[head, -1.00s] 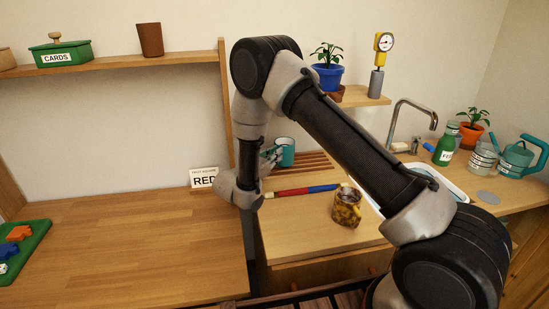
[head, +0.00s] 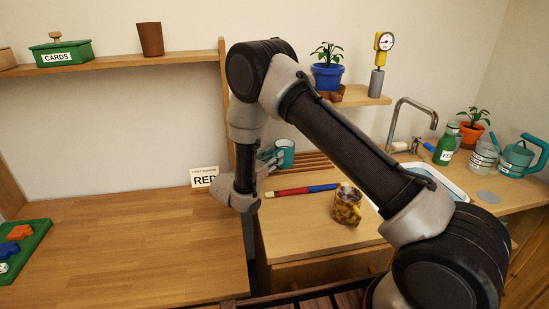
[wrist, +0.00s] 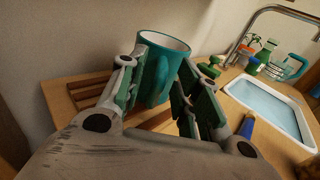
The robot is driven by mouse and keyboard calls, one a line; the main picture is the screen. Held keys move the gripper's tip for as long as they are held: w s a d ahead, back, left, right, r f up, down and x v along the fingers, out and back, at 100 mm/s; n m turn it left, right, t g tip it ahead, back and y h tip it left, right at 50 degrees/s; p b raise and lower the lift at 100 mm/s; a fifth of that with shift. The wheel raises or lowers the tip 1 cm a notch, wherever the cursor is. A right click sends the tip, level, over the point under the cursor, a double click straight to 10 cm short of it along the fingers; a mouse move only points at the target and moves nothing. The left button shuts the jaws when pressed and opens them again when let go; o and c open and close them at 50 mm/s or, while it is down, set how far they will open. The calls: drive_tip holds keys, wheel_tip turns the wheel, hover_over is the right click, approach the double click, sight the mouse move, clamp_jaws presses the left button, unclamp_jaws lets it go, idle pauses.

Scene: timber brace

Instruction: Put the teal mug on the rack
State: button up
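The teal mug (head: 287,147) stands upright at the left end of the slatted wooden rack (head: 316,162), as far as its base shows. In the wrist view the mug (wrist: 178,45) has its handle facing me, between and beyond the fingers. My gripper (head: 272,158) is open just left of the mug. In the wrist view the gripper's fingers (wrist: 163,92) are spread, with a gap between the green pads. Rack slats (wrist: 85,93) show left of and below the mug. Part of the mug's base is hidden by the fingers.
A red and blue rod (head: 300,191) and a mottled brown-yellow mug (head: 347,207) are on the counter in front of the rack. A sink (head: 440,181) with a tap is to the right. A "RED" card (head: 204,177) stands left. The left worktop is mostly clear.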

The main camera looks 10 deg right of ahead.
drive_tip(key=v, duration=1)
drive_tip(key=shift+s+a, duration=0.25)
drive_tip(key=s+d+r+m+g+h, duration=0.1)
drive_tip(key=d+r+m+g, duration=0.55)
drive_tip(key=d+r, duration=0.5)
drive_tip(key=s+d+r+m+g+y, duration=0.1)
drive_tip(key=s+d+r+m+g, duration=0.25)
drive_tip(key=s+d, duration=0.2)
drive_tip(key=s+d+r+m+g+y, duration=0.2)
drive_tip(key=s+d+r+m, duration=0.25)
drive_tip(key=d, duration=0.25)
drive_tip(key=s+d+r+m+t+y, duration=0.1)
drive_tip(key=s+m+y, duration=0.4)
drive_tip(key=s, duration=0.6)
drive_tip(key=s+d+r+m+t+y, duration=0.2)
drive_tip(key=s+m, duration=0.5)
drive_tip(key=s, duration=0.4)
wheel_tip(320, 180, up, 2)
drive_tip(key=t+y, duration=0.1)
drive_tip(key=y, duration=0.2)
drive_tip(key=shift+s+d+r+y, duration=0.25)
drive_tip(key=shift+d+y, duration=0.05)
drive_tip(key=shift+d, duration=0.05)
